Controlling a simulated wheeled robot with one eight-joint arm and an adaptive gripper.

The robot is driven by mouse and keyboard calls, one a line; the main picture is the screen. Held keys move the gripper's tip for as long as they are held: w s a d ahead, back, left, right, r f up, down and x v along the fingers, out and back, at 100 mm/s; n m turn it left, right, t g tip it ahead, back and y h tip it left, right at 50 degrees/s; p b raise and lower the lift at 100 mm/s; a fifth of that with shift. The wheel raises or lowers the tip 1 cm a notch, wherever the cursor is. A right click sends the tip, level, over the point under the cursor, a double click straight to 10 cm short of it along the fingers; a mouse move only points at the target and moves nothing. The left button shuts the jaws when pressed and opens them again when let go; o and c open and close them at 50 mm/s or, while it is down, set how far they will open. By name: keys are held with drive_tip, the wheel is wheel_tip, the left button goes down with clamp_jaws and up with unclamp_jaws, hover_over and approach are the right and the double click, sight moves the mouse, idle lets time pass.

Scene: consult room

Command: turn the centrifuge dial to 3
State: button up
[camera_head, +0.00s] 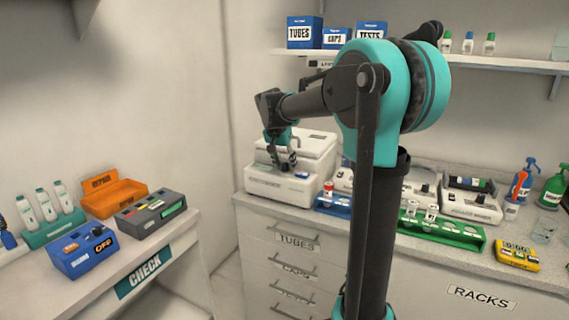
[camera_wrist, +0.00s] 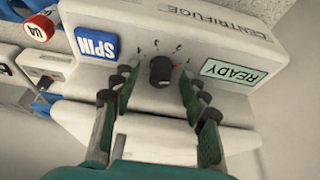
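The white centrifuge (camera_head: 276,185) stands on the counter in the head view. Its front panel fills the wrist view (camera_wrist: 210,36), with the lettering upside down. In the head view my gripper (camera_head: 284,164) is at the centrifuge's front, and the dial is not discernible.
A blue rack (camera_head: 331,207) and a green rack (camera_head: 441,231) stand right of the centrifuge on the counter. A red-capped tube (camera_wrist: 38,28) shows close by in the wrist view. A side table at left holds an orange bin (camera_head: 112,194) and a blue box (camera_head: 82,250).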

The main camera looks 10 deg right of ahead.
clamp_jaws()
drive_tip(key=shift+n+y, duration=0.4)
drive_tip(key=shift+n, duration=0.4)
drive_tip(key=shift+o, duration=0.3)
unclamp_jaws()
drive_tip(key=v, duration=1.2)
drive_tip(key=shift+s+a, duration=0.1)
